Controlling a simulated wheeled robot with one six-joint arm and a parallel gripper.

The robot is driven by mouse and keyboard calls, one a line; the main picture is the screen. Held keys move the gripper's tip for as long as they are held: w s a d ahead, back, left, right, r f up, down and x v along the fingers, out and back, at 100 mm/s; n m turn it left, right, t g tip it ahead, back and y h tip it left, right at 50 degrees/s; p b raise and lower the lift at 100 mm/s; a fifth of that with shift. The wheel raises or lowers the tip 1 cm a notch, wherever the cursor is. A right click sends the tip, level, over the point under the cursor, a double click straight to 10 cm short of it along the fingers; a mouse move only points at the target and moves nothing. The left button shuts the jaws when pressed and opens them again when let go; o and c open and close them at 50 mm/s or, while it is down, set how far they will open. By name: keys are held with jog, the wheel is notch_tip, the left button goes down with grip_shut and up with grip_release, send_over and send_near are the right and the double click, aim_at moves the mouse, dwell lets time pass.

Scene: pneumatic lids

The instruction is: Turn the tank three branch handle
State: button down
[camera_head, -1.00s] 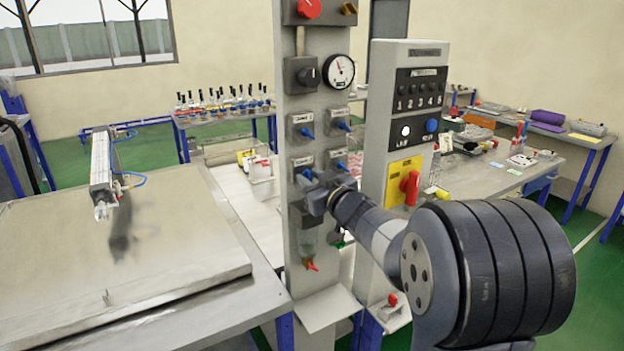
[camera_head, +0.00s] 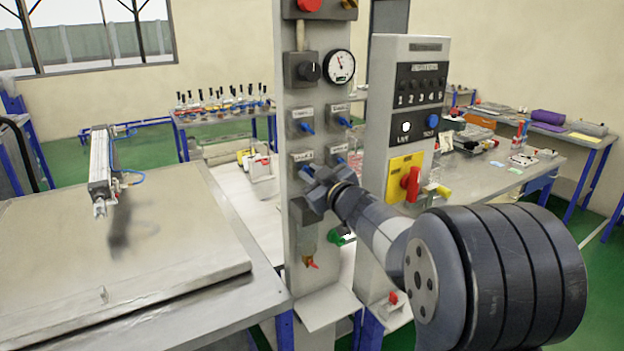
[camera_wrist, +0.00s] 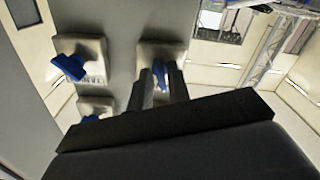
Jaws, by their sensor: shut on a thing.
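A grey column (camera_head: 296,232) carries two rows of blue branch handles on pale plates. My gripper (camera_head: 314,182) is at the lower left handle (camera_head: 308,170), which it mostly covers in the head view. In the wrist view, my gripper (camera_wrist: 160,88) has its two dark fingers on either side of a blue handle (camera_wrist: 160,71), shut on it. The upper left handle (camera_head: 307,127), upper right handle (camera_head: 339,123) and lower right handle (camera_head: 341,160) are free of my gripper. The plate labels are too small to read, so I cannot tell which handle is tank three's.
A pressure gauge (camera_head: 340,67) and a black knob (camera_head: 309,71) sit above the handles. A control panel (camera_head: 424,150) with a red switch stands close on the right. A metal table (camera_head: 110,245) with a cylinder is on the left.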

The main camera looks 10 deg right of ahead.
jog(key=shift+n+b, duration=0.95)
jog(key=shift+n, duration=1.25)
jog(key=c, duration=1.6)
grip_release()
jog(key=shift+s, duration=0.1)
jog(key=b+v, duration=0.1)
jog(key=v, duration=0.9)
jog(key=shift+s, duration=0.35)
jog(key=shift+d, duration=0.1)
jog(key=p+x, duration=0.1)
jog(key=x, duration=1)
